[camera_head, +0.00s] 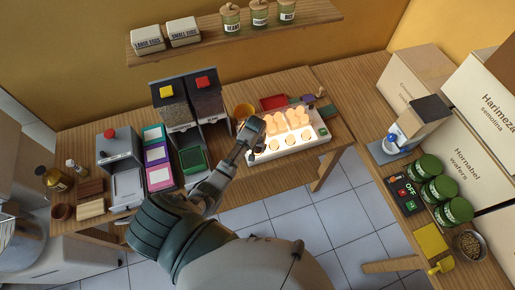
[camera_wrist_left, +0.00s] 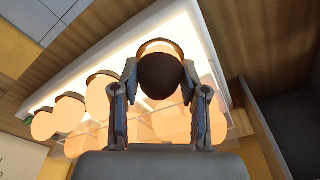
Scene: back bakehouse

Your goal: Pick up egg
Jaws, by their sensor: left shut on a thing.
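The egg (camera_wrist_left: 161,76) shows dark and rounded between the two fingertips in the left wrist view, in front of a bright round opening. My left gripper (camera_wrist_left: 160,82) is shut on it, one finger on each side. In the head view my left gripper (camera_head: 252,130) is at the left end of the glowing white light box (camera_head: 314,150), and the held egg cannot be made out clearly there. Several pale orange eggs (camera_head: 297,118) sit at the back of the box, behind a row of lit round openings. My right gripper is not in view.
Two dispensers (camera_head: 174,112) and a green tray (camera_head: 194,159) stand left of the light box. A red tray (camera_head: 273,102) lies behind it. A shelf (camera_head: 232,35) hangs above. Green jars (camera_head: 441,187) and cartons (camera_head: 411,83) fill the right counter.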

